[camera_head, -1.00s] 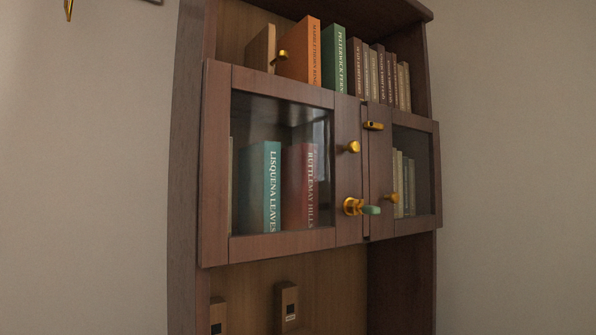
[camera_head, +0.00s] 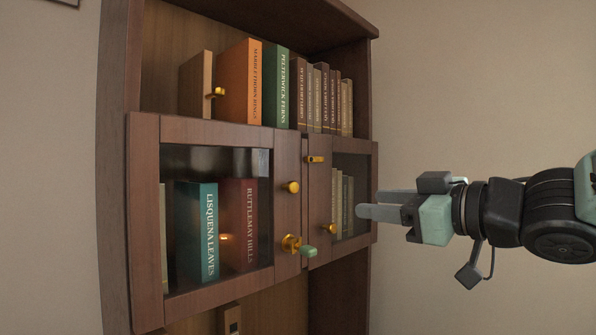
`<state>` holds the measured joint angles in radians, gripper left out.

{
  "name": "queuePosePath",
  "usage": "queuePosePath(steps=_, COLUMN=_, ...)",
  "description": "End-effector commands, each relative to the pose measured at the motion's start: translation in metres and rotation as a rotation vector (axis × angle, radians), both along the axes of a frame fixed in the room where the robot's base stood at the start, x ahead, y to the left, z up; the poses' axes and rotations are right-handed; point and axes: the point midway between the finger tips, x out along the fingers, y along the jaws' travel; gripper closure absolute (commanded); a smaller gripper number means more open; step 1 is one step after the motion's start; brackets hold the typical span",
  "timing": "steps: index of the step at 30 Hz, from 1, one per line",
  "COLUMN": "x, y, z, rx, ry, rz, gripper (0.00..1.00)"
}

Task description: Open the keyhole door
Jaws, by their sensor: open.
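The cabinet's left glass door (camera_head: 217,307) has a round brass knob (camera_head: 292,187) near its right edge. Below the knob is a brass keyhole (camera_head: 290,243) with a green-handled key (camera_head: 308,252) sticking out of it. The right glass door (camera_head: 320,205) is narrower in this view and has its own brass knob (camera_head: 328,229). A small brass latch (camera_head: 315,159) sits at its top left. Both doors look closed. My gripper (camera_head: 366,204) reaches in from the right, fingers pointing left. It is open and empty, right of the knobs and key, overlapping the right door's edge in the picture.
Several books (camera_head: 298,89) stand on the open shelf above the doors, with a small brass knob (camera_head: 218,92) on a wooden panel there. More books (camera_head: 205,230) show behind the glass. A bare wall (camera_head: 470,80) lies to the right.

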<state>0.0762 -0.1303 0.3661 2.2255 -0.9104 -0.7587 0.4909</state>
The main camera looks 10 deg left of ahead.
Motion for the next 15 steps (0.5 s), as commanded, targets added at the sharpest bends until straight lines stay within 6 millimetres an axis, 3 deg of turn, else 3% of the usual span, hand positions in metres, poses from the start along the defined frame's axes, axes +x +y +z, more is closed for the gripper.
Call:
queuePosePath(steps=3, x=-0.003, y=0.002, z=0.015, rx=0.011, ry=-0.029, rz=0.041, gripper=0.57)
queuePosePath(steps=8, x=0.004, y=0.012, z=0.016, rx=0.014, ry=-0.033, rz=0.05, gripper=0.57)
queuePosePath(steps=15, x=0.032, y=0.049, z=0.016, rx=0.016, ry=-0.03, rz=0.052, gripper=0.57)
